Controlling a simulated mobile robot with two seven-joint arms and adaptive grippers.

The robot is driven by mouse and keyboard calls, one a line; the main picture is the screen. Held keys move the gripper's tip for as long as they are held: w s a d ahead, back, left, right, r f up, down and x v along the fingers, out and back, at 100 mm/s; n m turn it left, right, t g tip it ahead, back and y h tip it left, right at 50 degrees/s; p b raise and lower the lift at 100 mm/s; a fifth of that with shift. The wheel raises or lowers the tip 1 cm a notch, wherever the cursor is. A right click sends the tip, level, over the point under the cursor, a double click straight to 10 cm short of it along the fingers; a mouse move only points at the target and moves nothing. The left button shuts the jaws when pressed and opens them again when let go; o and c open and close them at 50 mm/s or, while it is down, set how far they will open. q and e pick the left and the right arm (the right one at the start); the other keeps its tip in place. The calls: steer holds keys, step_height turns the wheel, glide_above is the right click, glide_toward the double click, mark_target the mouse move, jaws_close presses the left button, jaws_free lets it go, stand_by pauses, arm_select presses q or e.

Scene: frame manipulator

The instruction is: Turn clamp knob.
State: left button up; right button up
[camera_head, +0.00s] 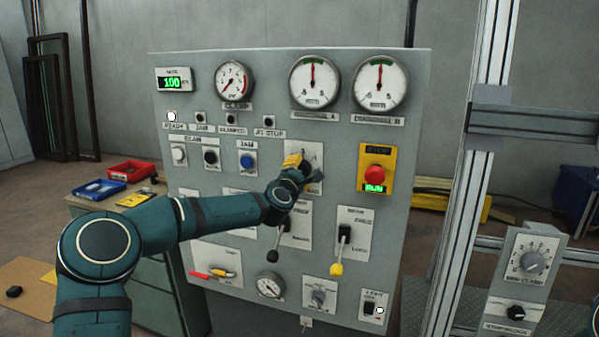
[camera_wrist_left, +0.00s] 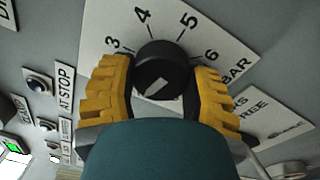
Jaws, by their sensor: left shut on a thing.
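The black round knob (camera_wrist_left: 165,62) sits on a white plate (camera_head: 316,152) marked with numbers 3 to 6 and "BAR" in the wrist view. My left gripper (camera_wrist_left: 164,85) has its yellow fingers on either side of this knob and is shut on it. A white mark shows on the knob's face, low in the wrist view. In the head view my left gripper (camera_head: 296,163) covers most of the knob. A round gauge (camera_head: 235,82) labelled CLAMP is at the panel's upper left. My right gripper is not in view.
The grey panel (camera_head: 350,225) also carries two larger gauges (camera_head: 314,82), a red stop button (camera_head: 376,174) and two levers (camera_head: 344,236) below my gripper. A box with a grey knob (camera_head: 533,262) stands at the right, beyond a metal post (camera_head: 465,210).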

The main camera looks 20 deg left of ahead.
arm_select(q)
steer(key=n, duration=0.6)
steer(key=shift+f+n, duration=0.15)
steer(key=shift+n, duration=0.15)
steer(key=n, duration=0.5)
steer(key=shift+d+g, duration=0.15)
steer(key=shift+g, duration=0.15)
steer(key=o, duration=1.2)
steer(key=shift+s, duration=0.1)
steer(key=s, duration=1.1)
steer(key=shift+s+d, duration=0.15)
steer(key=shift+s, duration=0.25)
